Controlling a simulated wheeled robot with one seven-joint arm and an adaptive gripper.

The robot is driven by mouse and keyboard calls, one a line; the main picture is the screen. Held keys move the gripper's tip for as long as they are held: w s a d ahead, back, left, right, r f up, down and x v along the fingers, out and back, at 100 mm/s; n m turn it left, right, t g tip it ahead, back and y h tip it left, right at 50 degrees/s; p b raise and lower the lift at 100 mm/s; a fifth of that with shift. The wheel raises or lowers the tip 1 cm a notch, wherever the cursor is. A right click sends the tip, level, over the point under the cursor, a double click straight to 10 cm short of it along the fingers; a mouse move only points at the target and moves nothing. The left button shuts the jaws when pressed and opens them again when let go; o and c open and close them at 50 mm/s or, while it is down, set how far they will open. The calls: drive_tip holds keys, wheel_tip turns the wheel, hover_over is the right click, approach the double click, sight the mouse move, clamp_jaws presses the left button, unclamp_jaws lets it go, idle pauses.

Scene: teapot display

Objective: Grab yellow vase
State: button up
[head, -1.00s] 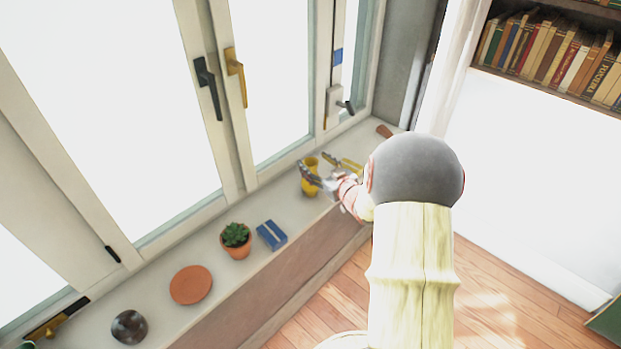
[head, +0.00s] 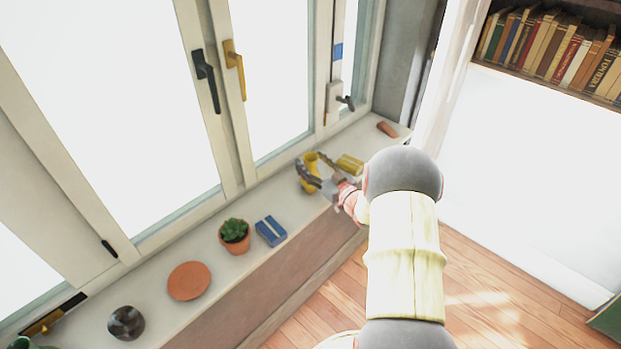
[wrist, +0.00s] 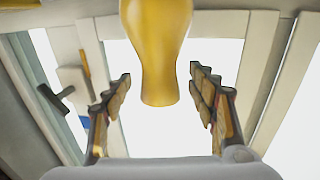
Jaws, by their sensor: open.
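The yellow vase (head: 309,184) stands on the windowsill (head: 200,247), near its far end, partly hidden by my gripper in the head view. My gripper (head: 312,170) is open at the vase, with its fingers on either side of it. In the wrist view the vase (wrist: 158,50) shows large at the top middle. My gripper (wrist: 160,88) has one finger on its left and one on its right there, with a gap on both sides.
A yellow object (head: 349,164) lies close right of the gripper. A terracotta piece (head: 387,129) lies further right. A blue box (head: 270,231), a potted succulent (head: 234,233), a terracotta saucer (head: 189,281) and a dark round pot (head: 126,323) stand along the sill. Window handles (head: 206,78) project above.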

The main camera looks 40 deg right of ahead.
drive_tip(key=shift+w+d, duration=0.1)
drive_tip(key=shift+w, duration=0.35)
drive_tip(key=shift+c, duration=1.1)
clamp_jaws()
